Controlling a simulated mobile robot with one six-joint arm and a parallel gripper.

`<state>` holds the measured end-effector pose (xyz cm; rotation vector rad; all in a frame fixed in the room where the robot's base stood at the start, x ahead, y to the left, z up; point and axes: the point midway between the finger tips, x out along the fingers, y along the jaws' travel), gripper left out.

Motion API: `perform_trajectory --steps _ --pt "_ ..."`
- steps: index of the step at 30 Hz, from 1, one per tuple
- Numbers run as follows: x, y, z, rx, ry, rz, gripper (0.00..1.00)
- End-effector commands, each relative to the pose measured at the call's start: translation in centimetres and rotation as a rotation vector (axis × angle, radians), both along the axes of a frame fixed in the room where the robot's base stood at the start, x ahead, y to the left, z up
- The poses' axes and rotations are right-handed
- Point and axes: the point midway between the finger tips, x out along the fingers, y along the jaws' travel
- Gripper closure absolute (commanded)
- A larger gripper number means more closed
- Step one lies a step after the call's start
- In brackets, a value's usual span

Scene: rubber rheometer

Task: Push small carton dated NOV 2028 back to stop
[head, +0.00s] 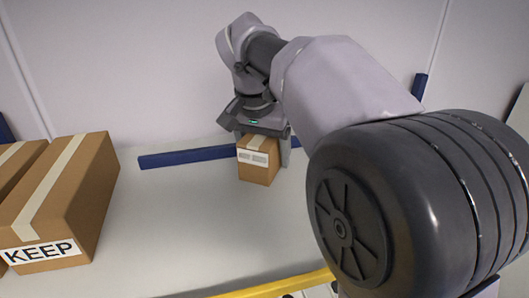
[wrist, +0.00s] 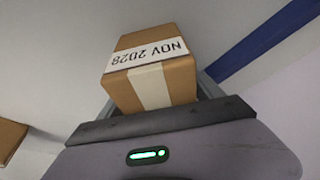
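The small carton (head: 257,165) stands upright on the light shelf top, brown with a pale tape strip and a white label. In the wrist view the carton (wrist: 155,82) shows its label reading NOV 2028, upside down. My gripper (head: 263,142) is over and around the carton's upper part, with a grey finger close along its right side. The left finger is mostly hidden, so I cannot tell whether the fingers press on the carton. The blue stop strip (head: 185,158) runs along the back of the shelf and passes out of sight behind the carton and gripper.
A large carton (head: 75,195) marked KEEP stands at the left, with another carton (head: 15,165) beside it. A carton corner (wrist: 10,138) shows in the wrist view. A yellow edge (head: 280,284) runs along the shelf front. The shelf between is clear.

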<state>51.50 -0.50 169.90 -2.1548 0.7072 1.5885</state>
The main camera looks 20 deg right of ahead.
Motion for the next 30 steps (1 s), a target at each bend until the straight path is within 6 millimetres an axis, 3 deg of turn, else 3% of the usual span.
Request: perform_trajectory --steps 1,11,12,15,25,30 --pt "0.0 0.0 0.0 0.000 0.000 0.000 0.36" --pt "0.0 0.0 0.0 0.000 0.000 0.000 1.00" --pt "0.0 0.0 0.0 0.000 0.000 0.000 0.29" --pt "0.0 0.0 0.0 0.000 0.000 0.000 0.11" --pt "-0.1 0.1 0.3 0.000 0.000 0.000 0.11" --pt "-0.7 0.6 3.2 0.000 -0.004 0.001 0.11"
